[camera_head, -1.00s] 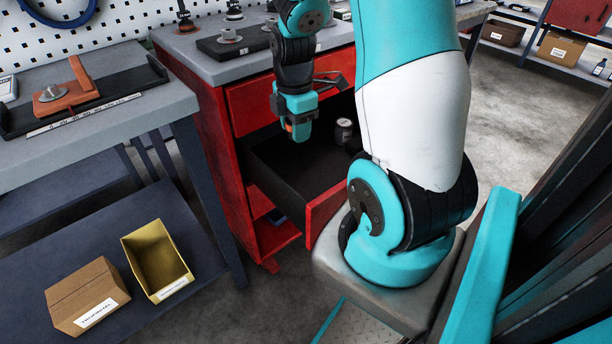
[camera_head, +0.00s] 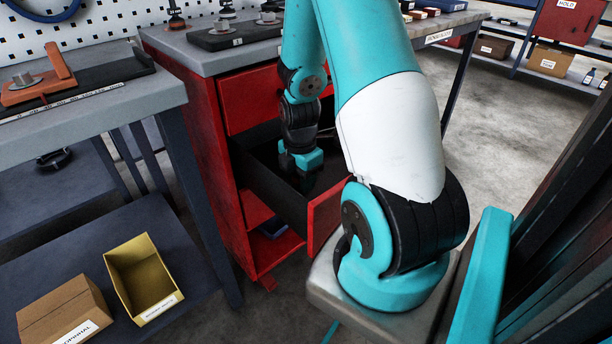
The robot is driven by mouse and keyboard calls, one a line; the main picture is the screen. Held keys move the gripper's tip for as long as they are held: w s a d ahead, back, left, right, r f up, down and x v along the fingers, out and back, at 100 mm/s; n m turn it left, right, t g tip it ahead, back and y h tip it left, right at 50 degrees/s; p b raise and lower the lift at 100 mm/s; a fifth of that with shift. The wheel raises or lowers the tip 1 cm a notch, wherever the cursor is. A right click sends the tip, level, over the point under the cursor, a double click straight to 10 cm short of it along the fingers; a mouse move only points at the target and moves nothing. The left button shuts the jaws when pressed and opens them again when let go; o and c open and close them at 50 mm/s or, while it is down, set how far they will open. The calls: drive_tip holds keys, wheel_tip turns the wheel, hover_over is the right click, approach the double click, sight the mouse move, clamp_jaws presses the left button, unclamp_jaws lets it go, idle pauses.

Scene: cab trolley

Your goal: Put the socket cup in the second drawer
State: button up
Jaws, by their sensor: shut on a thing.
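The red trolley (camera_head: 205,110) stands mid-left, and its second drawer (camera_head: 265,180) is pulled open, with a dark inside and a red front. My gripper (camera_head: 308,182) points down inside that drawer, towards its front end. Its fingers are mostly hidden in the dark, behind my own arm and the drawer's walls. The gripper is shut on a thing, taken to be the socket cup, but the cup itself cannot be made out. I cannot tell whether it touches the drawer floor.
The drawer above (camera_head: 250,98) is closed. The trolley top holds a dark board (camera_head: 235,36) with metal parts. A workbench (camera_head: 100,110) stands at the left, with a yellow bin (camera_head: 143,278) and a cardboard box (camera_head: 65,312) on its lower shelf. My upper arm blocks the drawer's right side.

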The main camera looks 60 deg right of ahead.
drive_tip(key=d, duration=0.2)
drive_tip(key=d+f+b, duration=0.1)
drive_tip(key=shift+w+d, duration=0.3)
drive_tip(key=shift+w, duration=0.1)
drive_tip(key=shift+f, duration=0.2)
drive_tip(key=o, duration=0.9)
drive_tip(key=shift+o, duration=0.2)
